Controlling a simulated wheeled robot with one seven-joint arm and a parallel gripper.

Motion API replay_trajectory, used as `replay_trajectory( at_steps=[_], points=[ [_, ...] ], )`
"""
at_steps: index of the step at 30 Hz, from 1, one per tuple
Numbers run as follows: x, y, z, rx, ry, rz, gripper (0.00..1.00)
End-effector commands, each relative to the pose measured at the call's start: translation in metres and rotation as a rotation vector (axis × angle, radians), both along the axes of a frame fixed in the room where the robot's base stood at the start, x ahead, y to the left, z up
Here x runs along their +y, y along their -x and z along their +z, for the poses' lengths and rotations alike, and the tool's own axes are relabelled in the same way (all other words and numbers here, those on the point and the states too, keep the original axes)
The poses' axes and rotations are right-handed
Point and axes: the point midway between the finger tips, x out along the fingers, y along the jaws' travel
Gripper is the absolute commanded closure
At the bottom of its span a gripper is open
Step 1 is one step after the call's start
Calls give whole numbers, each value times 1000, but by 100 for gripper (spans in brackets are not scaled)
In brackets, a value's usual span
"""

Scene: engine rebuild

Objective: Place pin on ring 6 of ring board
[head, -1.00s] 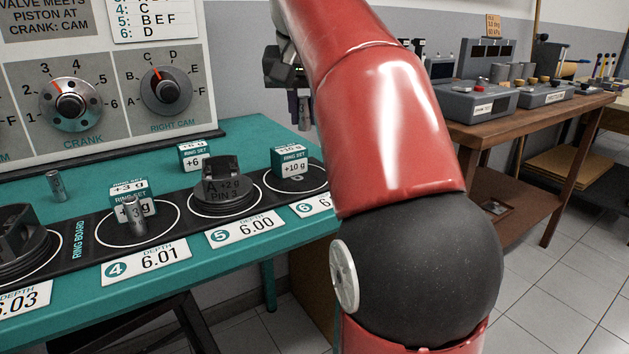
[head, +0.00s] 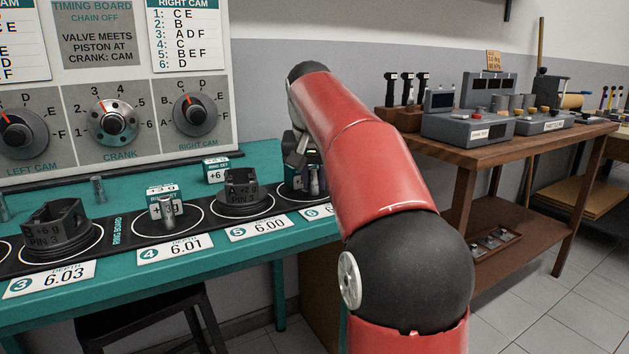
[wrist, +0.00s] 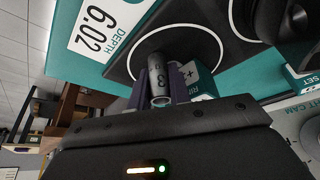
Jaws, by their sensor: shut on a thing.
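My gripper (head: 307,178) is at ring 6, at the right end of the ring board (head: 117,232). It is shut on a small grey metal pin (wrist: 161,86), which shows between its purple fingers in the wrist view. The pin looks upright, low over ring 6's white circle (wrist: 147,43); I cannot tell whether it touches the board. A teal ring set block (wrist: 201,78) is close beside the fingers. The ring 6 depth card reads 6.02 (wrist: 95,27). My arm and gripper hide much of ring 6 in the head view.
A dark piston (head: 243,187) stands on ring 5, a pin (head: 167,209) on ring 4 and another piston (head: 57,227) on ring 3. A loose pin (head: 97,189) stands behind the board. The timing board (head: 97,75) rises at the back. A wooden bench (head: 480,140) is at the right.

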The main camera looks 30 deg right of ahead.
Motion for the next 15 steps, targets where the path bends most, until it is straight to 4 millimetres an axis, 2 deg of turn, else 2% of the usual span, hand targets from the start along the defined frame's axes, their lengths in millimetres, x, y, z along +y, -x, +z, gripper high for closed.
replay_trajectory(
  at_steps=[2, 3, 4, 15],
  points=[
    [0, 0, -3, 0, 0, 0, 100],
    [0, 0, -2, 0, 0, 0, 77],
    [0, 0, -2, 0, 0, 0, 73],
    [1, 1, 4, -1, 1, 0, 72]
  ],
)
